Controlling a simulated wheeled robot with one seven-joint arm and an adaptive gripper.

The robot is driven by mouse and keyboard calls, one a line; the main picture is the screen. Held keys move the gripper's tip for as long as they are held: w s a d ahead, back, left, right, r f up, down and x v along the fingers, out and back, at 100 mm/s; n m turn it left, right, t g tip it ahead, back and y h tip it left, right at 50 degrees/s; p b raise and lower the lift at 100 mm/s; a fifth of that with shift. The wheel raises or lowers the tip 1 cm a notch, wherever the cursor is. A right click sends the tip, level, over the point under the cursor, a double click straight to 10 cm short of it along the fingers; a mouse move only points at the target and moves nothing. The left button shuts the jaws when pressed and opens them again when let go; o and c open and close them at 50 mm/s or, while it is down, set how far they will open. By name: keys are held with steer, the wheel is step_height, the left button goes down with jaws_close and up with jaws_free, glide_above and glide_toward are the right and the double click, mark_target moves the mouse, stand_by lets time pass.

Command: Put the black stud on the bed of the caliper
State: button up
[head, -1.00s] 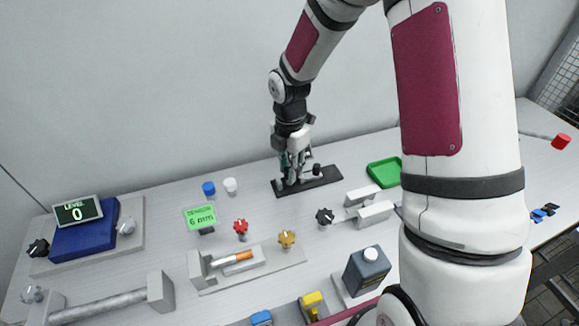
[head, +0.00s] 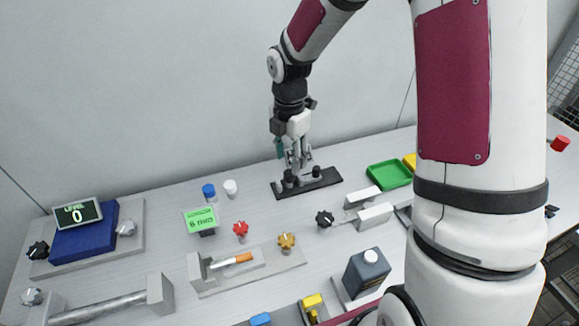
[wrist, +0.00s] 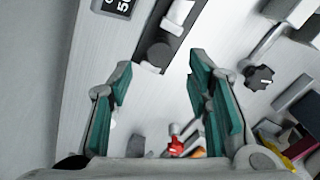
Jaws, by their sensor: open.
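A black rack (head: 325,180) lies at the back of the table, with a black stud (head: 316,171) upright on its right half. Another dark stud (head: 288,177) shows at its left, beside my fingers. My gripper (head: 299,165) points down over the rack. In the wrist view, its teal-padded fingers (wrist: 160,72) are wide apart with nothing between the pads, and a dark round stud top (wrist: 158,54) lies just beyond the tips. A grey two-jawed device (head: 375,216) with a black knob stands to the right; I cannot tell whether it is the caliper.
A green tray (head: 388,175) is at the back right. Blue (head: 209,191) and white (head: 231,188) caps and a green display (head: 201,219) stand left of the rack. A grey fixture holding an orange-and-white rod (head: 237,259) and a dark bottle (head: 366,272) are in front.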

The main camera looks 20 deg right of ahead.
mark_target(290, 173)
steer(key=s+r+m+t+h, duration=0.1)
steer(key=s+r+m, duration=0.5)
steer(key=r, duration=0.3)
steer(key=s+r+m+t, duration=0.1)
steer(key=s+r+m, duration=0.45)
steer(key=r, duration=0.45)
steer(key=s+r+m+t+y, duration=0.1)
steer(key=s+r+m+t, duration=0.1)
steer(key=s+m, duration=1)
steer(key=shift+s+d+t, duration=0.15)
steer(key=shift+s+t, duration=0.25)
steer(key=shift+s, duration=0.55)
